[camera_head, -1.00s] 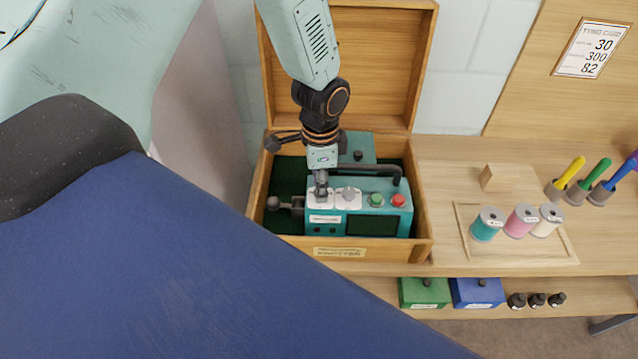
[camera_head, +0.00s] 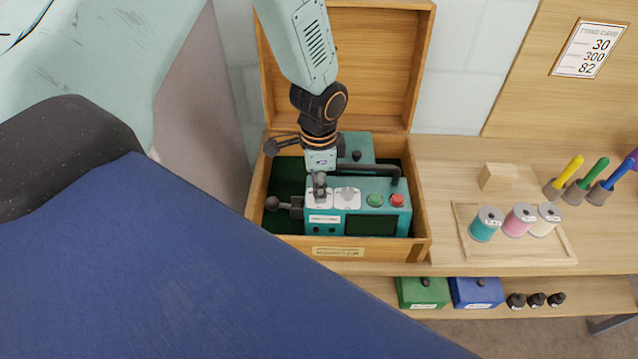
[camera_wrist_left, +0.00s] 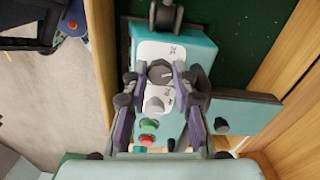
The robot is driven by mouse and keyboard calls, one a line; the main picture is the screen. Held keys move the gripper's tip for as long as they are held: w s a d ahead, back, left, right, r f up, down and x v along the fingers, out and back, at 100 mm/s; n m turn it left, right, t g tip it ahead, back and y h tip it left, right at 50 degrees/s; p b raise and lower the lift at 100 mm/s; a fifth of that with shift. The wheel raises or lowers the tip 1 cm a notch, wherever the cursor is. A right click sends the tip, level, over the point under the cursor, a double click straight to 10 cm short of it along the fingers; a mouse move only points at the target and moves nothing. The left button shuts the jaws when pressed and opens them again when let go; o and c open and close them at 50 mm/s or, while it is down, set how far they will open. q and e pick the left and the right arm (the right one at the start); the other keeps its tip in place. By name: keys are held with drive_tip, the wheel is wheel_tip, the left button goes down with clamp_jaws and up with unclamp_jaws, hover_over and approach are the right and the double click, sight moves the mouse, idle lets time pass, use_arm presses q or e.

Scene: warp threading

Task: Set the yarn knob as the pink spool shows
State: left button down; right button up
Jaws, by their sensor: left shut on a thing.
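The teal machine (camera_head: 375,223) sits in an open wooden box and has two knobs side by side on white plates. My left gripper (camera_head: 320,182) comes down from above onto the left knob, which it mostly hides. In the left wrist view its fingers (camera_wrist_left: 160,70) are shut around that grey knob (camera_wrist_left: 160,74). The second knob (camera_head: 347,194) is free; it also shows in the left wrist view (camera_wrist_left: 154,105). The pink spool (camera_head: 519,221) stands between a teal spool and a white one; its label is too small to read. My right gripper is not in view.
Green (camera_head: 375,200) and red (camera_head: 397,200) buttons and a black handle (camera_head: 370,168) are close to the gripper. The box walls (camera_head: 422,215) surround the machine. The spools stand on a wooden tray (camera_head: 480,254) at the right. A card (camera_head: 591,48) reads 30, 300, 82.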

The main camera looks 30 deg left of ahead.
use_arm(q)
drive_tip(key=shift+w, duration=0.1)
drive_tip(key=n+p, duration=0.2)
drive_tip(key=n, duration=0.1)
drive_tip(key=shift+r, duration=0.2)
drive_tip(key=shift+f+n+p, duration=0.1)
drive_tip(key=shift+n+p, duration=1.4)
drive_tip(key=shift+n, duration=0.8)
drive_tip(key=c, duration=1.4)
unclamp_jaws()
drive_tip(key=shift+o, duration=0.2)
wheel_tip(320, 180, up, 12)
